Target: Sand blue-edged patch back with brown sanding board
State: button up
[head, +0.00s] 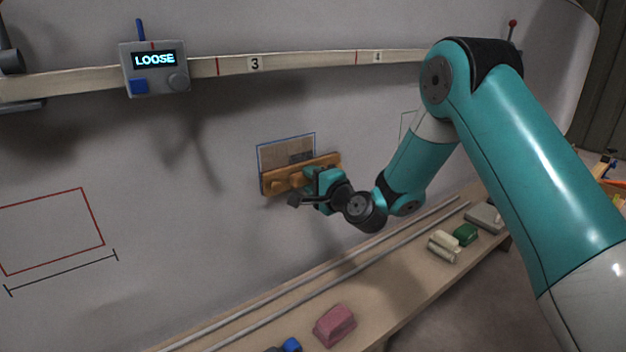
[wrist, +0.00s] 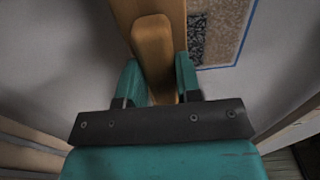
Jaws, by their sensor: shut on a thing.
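The blue-edged patch (head: 285,153) is on the grey hull wall in the middle of the head view. Its surface is tan with a darker speckled area, and a corner of it shows in the wrist view (wrist: 227,30). The brown sanding board (head: 268,184) lies across the lower part of the patch and hides its bottom edge. My gripper (head: 308,184) is shut on the board's handle, which stands between the two teal fingers in the wrist view (wrist: 160,88). I cannot tell whether the board's face touches the wall.
A grey box (head: 155,70) reading "LOOSE" hangs on the pale numbered rail (head: 300,63) above. A red-outlined area (head: 50,232) is at the left. A bench (head: 390,290) below carries rods, a pink block (head: 334,325), cream rolls and a green block (head: 465,234).

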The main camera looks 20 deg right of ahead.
jog(key=shift+w+r+p, duration=0.2)
jog(key=shift+r+p, duration=2.9)
jog(key=shift+r, duration=0.35)
notch_tip(320, 180, down, 7)
jog(key=b, duration=0.6)
jog(key=shift+s+b, duration=0.15)
jog(key=shift+b, duration=0.2)
jog(key=shift+r, duration=0.1)
jog(key=shift+o, duration=0.9)
jog(key=shift+c, duration=0.9)
jog(key=shift+s, duration=0.1)
jog(key=shift+s+d+b, duration=0.15)
jog(key=shift+s+b, duration=0.35)
jog(key=shift+b, duration=0.1)
